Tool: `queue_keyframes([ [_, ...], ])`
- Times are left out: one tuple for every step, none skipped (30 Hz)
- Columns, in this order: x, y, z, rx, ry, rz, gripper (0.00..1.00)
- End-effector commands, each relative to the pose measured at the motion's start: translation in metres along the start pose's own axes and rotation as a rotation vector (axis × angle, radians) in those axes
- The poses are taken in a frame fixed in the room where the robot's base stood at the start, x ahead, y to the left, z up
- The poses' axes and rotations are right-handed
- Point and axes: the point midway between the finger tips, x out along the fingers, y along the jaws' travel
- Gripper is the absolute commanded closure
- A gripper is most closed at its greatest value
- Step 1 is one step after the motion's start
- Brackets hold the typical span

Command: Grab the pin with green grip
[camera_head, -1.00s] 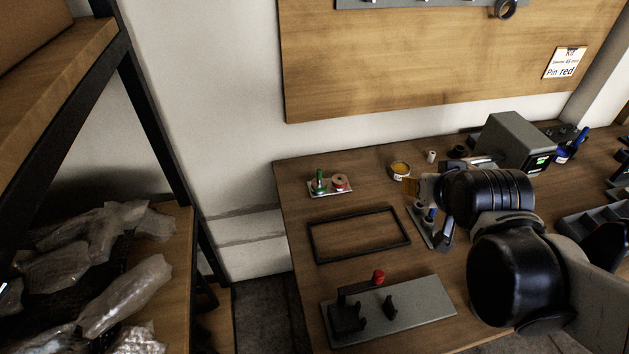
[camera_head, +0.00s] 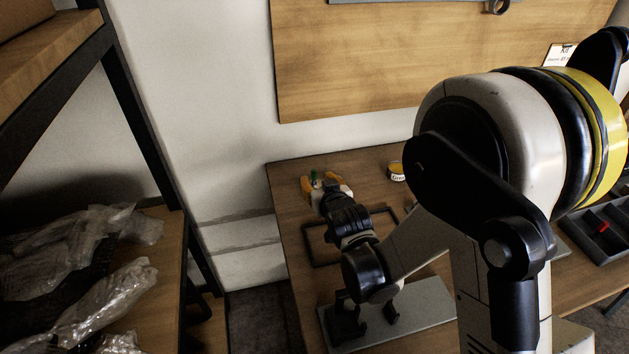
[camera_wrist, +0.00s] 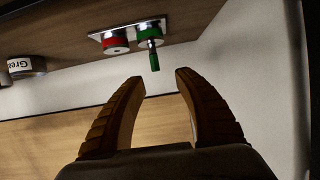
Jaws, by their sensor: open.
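The pin with the green grip (camera_wrist: 152,47) stands in a green-ringed seat on a small pale plate (camera_wrist: 130,29) in the wrist view. Its thin end points toward my gripper (camera_wrist: 158,78). My gripper is open and empty, with its two orange ribbed fingers spread and their tips just short of the pin, one to each side of its line. A red round part (camera_wrist: 115,42) sits beside the pin on the same plate. In the head view the green pin (camera_head: 314,177) shows between my fingers, and my gripper hides most of the plate.
A yellow-topped tin (camera_head: 396,171) stands to the right of the plate. A black rectangular frame (camera_head: 318,243) lies nearer on the wooden table, partly behind my arm. A grey fixture plate (camera_head: 425,310) lies at the front. A wall rises behind the table.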

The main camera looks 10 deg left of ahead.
Motion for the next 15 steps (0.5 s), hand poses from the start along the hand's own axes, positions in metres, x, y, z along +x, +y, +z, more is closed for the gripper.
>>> queue_keyframes([
  [0.01,0.0,0.003,0.0,0.0,0.0,0.61],
  [0.014,0.0,0.002,0.0,0.0,0.0,0.61],
  [0.019,0.001,0.002,0.0,0.0,0.0,0.61],
  [0.022,0.001,0.002,0.0,0.0,0.0,0.61],
  [0.025,0.001,0.002,0.0,0.0,0.001,0.61],
  [0.029,0.002,0.002,0.0,0.0,0.001,0.61],
  [0.033,0.003,0.003,0.0,0.0,0.001,0.61],
  [0.037,0.004,0.003,0.0,0.0,0.001,0.61],
  [0.044,0.006,0.004,0.001,-0.001,0.001,0.61],
  [0.05,0.007,0.004,0.0,-0.001,0.001,0.61],
  [0.054,0.008,0.005,0.0,-0.001,0.001,0.61],
  [0.061,0.008,0.004,0.0,-0.001,0.001,0.61],
  [0.065,0.008,0.004,0.0,-0.001,0.001,0.61],
  [0.068,0.008,0.003,0.0,-0.001,0.001,0.61],
  [0.071,0.008,0.003,0.0,-0.001,0.001,0.61],
])
